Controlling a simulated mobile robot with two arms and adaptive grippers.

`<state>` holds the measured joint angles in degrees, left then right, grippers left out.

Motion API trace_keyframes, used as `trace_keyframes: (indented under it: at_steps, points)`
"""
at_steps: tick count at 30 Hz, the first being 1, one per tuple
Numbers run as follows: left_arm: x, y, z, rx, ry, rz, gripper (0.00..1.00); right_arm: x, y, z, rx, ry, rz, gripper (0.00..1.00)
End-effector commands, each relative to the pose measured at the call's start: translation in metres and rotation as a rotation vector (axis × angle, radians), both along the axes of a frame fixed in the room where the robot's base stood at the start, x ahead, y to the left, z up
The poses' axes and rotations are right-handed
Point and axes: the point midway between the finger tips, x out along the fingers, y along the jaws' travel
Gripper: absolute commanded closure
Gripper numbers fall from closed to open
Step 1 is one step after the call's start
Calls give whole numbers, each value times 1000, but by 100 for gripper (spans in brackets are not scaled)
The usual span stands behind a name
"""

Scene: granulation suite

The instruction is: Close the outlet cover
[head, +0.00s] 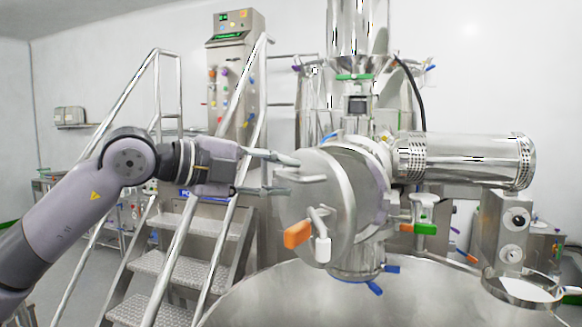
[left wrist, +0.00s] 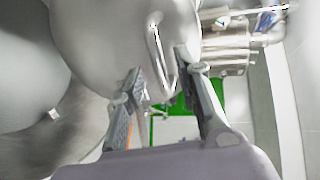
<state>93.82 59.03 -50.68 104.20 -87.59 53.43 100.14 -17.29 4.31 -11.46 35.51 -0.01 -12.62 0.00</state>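The outlet cover (head: 335,205) is a round steel disc in front of the round outlet housing (head: 372,170); I cannot tell how wide the gap between them is. A bent steel bar handle (head: 305,178) stands out from its face. My left gripper (head: 283,175) is at the cover's left side, fingers apart and pointing at the handle. In the left wrist view, the handle (left wrist: 157,50) lies between the two open fingertips (left wrist: 158,62), with no clear grip on it. The cover (left wrist: 100,35) fills the upper part there. My right gripper is not in view.
An orange lever (head: 297,235) and a white lever (head: 322,250) stick out low on the cover. A large steel bowl (head: 300,300) lies below. Steps with rails (head: 175,265) stand behind my left arm. A perforated cylinder (head: 465,160) extends right of the housing.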

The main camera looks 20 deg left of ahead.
Motion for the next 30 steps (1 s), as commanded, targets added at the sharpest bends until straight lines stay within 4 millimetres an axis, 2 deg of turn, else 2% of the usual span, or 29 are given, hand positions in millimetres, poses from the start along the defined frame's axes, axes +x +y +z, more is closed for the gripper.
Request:
trace_keyframes:
  at_steps: [1, 6, 17, 30]
  points:
    - [6, -6, 1, 1, 2, -1, 69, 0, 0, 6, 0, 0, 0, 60]
    - [18, -15, -5, 0, 3, 0, 69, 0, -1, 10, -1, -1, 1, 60]
    - [21, -18, -6, -1, 1, 1, 70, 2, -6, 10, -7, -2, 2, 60]
    - [21, -17, -6, -1, 1, 1, 99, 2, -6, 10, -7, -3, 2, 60]
